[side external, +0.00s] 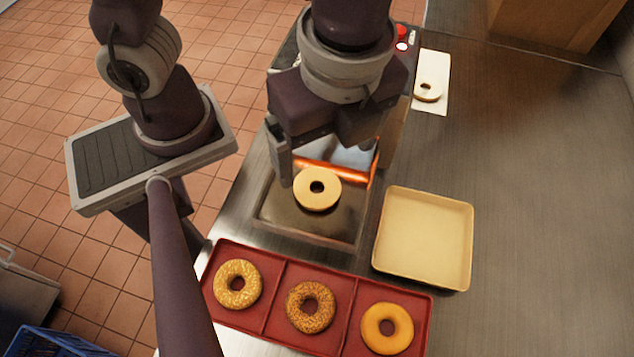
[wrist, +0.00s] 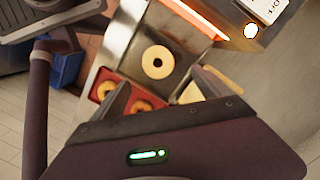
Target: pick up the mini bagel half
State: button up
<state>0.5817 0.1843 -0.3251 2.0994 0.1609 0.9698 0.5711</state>
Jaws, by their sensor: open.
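A pale, ring-shaped bagel half (side external: 316,203) lies flat on the metal tray (side external: 300,232) in front of the glowing toaster slot. It also shows in the wrist view (wrist: 149,69), ahead of my fingers. My gripper (side external: 325,165) is open and empty above the bagel half, near the slot. In the wrist view its two fingers (wrist: 160,80) stand apart, with the bagel half beyond the gap between them. Contact with the bagel is not visible.
A red tray (side external: 266,322) with three compartments holds one whole bagel in each, at the front. An empty beige tray (side external: 425,238) stands right of the metal tray. The toaster's hot orange bar (side external: 330,171) is close behind the bagel half. The steel counter (side external: 545,200) is clear at right.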

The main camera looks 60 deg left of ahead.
aim_at(316, 191)
jog(key=f, duration=0.3)
jog(key=a+f, duration=0.1)
jog(key=f, duration=0.4)
jog(key=shift+s+a+f, duration=0.15)
jog(key=shift+s+f, duration=0.05)
jog(key=shift+f, duration=0.1)
jog(key=c, duration=1.6)
jog(key=shift+o, duration=0.2)
notch_tip(316, 191, up, 10)
jog(key=shift+r, duration=0.15)
